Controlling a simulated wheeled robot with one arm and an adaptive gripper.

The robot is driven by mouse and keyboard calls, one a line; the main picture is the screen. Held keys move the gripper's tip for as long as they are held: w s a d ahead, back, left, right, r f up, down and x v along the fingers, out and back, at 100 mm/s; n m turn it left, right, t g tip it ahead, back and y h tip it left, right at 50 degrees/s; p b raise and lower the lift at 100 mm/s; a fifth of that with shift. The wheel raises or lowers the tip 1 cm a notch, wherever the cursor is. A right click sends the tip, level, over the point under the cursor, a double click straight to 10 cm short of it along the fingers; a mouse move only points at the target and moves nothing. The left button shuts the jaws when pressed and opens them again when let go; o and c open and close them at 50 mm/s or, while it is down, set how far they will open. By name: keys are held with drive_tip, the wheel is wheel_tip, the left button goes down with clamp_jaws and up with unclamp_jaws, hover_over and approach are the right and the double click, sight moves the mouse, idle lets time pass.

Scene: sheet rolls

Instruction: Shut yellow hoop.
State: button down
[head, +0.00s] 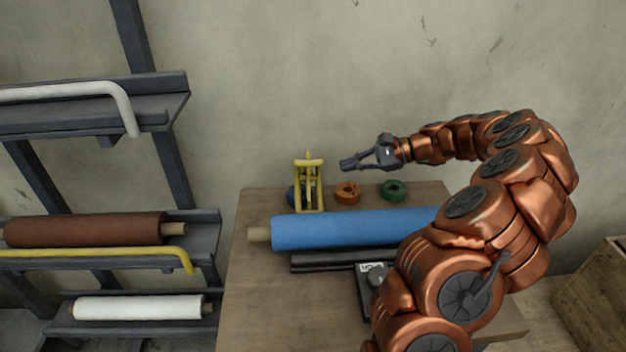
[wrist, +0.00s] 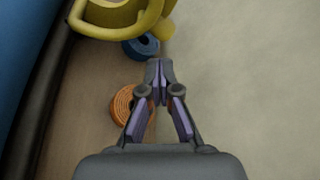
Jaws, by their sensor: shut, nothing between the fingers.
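A yellow bar, the yellow hoop (head: 100,252), runs along the front of the rack's middle shelf at the left of the head view. Its right end bends downward, and its left end is cut off by the picture edge. It lies just in front of and below a brown roll (head: 90,230). My gripper (head: 347,164) is far to its right, above the back of the table, pointing left. In the wrist view my gripper's fingertips (wrist: 158,72) are together with nothing between them. The hoop on the rack does not show in the wrist view.
A yellow stand (head: 309,183) is on the table left of my gripper, with orange (head: 347,193) and green (head: 394,190) tape rings nearby. A blue roll (head: 350,229) lies in front. The rack also has a white bar (head: 75,90) and a white roll (head: 140,307).

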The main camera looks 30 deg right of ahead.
sight(316, 176)
drive_tip(key=shift+w+d+f+m, duration=0.2)
drive_tip(key=shift+d+f+m, duration=0.45)
drive_tip(key=shift+f, duration=0.25)
drive_tip(key=shift+w+a+f, duration=0.1)
drive_tip(key=shift+w+f, duration=0.05)
drive_tip(key=x, duration=0.9)
drive_tip(key=shift+w+a, duration=0.25)
drive_tip(key=shift+a, duration=0.15)
